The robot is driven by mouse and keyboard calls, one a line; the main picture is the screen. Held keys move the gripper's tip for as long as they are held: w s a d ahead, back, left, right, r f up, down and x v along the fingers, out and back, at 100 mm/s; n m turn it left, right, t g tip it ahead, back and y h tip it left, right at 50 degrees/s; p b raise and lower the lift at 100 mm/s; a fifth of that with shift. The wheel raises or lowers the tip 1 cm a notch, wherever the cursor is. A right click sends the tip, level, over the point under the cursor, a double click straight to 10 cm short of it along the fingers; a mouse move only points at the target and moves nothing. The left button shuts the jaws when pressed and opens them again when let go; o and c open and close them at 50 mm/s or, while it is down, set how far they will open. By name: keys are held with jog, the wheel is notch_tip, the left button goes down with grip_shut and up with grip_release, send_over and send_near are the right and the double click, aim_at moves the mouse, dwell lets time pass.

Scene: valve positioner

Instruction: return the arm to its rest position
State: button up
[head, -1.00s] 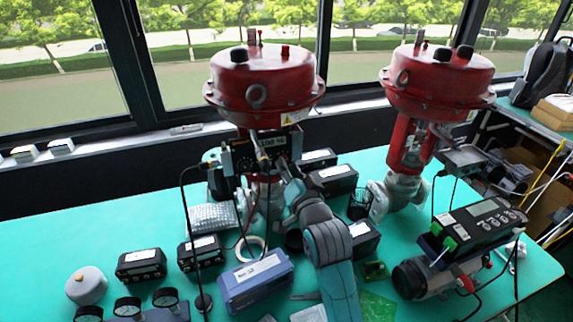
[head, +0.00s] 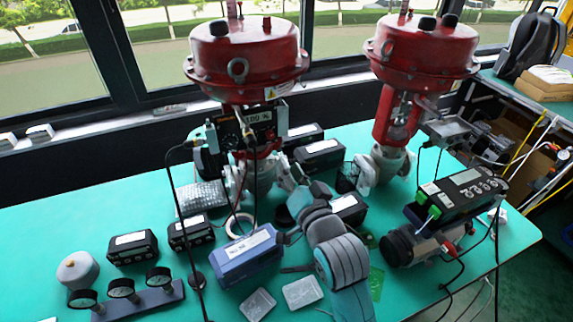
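My teal and grey arm (head: 343,262) rises from the bottom edge and bends toward the left red valve. My gripper (head: 284,178) is at the arm's far end, low beside the valve body and below the black positioner (head: 243,130). Its fingers are small and partly hidden by the arm and valve, so I cannot tell if they are open or if they touch anything. The positioner is on the left valve (head: 248,62), and its display seems to read 100 %.
A second red valve (head: 422,50) stands right. Cables hang around the left valve. The table's far left is clear.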

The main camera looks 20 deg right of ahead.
jog(key=s+f+n+g, duration=0.2)
jog(key=s+f+n, duration=0.2)
jog(key=s+f, duration=1.35)
jog(key=s+n+g, duration=0.1)
jog(key=s+n, duration=0.2)
jog(key=s, duration=2.1)
jog(key=shift+s+f, duration=0.15)
jog(key=shift+f, duration=0.25)
